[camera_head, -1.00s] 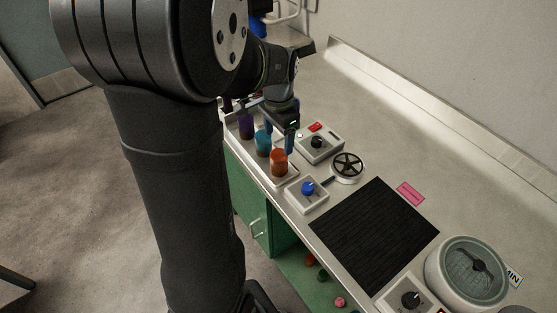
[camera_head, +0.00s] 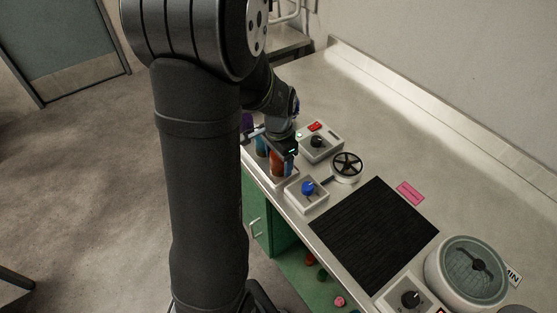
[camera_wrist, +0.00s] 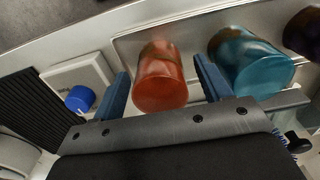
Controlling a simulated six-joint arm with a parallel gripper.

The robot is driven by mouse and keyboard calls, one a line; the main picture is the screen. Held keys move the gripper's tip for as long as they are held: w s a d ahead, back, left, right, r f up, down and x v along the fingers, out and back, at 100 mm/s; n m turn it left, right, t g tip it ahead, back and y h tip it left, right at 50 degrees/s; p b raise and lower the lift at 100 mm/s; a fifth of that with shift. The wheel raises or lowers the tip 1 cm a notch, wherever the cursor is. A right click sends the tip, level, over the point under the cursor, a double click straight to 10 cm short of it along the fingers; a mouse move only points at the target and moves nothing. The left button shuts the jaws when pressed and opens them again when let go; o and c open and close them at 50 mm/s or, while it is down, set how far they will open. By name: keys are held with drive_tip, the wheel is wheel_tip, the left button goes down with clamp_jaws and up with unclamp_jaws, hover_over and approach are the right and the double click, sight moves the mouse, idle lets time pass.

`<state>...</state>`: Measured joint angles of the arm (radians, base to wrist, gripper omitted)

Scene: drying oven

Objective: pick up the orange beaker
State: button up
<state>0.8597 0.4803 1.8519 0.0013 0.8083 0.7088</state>
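The orange beaker (camera_wrist: 160,80) stands in the tray between the two blue fingers of my gripper (camera_wrist: 164,85) in the wrist view. The gripper is open, with a visible gap on each side of the beaker. In the head view the orange beaker (camera_head: 279,165) is partly hidden by my gripper (camera_head: 281,150), which sits right over it. I cannot tell how far down the fingers reach along the beaker.
A teal beaker (camera_wrist: 252,62) stands close beside the right finger, with a purple beaker (camera_wrist: 304,34) beyond it. The tray (camera_head: 286,181) borders a box with a blue knob (camera_head: 307,188). A switch box (camera_head: 318,143) and a spoked wheel (camera_head: 347,165) are nearby.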

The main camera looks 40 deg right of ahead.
drive_tip(key=c, duration=1)
drive_tip(key=shift+o, duration=0.2)
drive_tip(key=shift+r, duration=0.15)
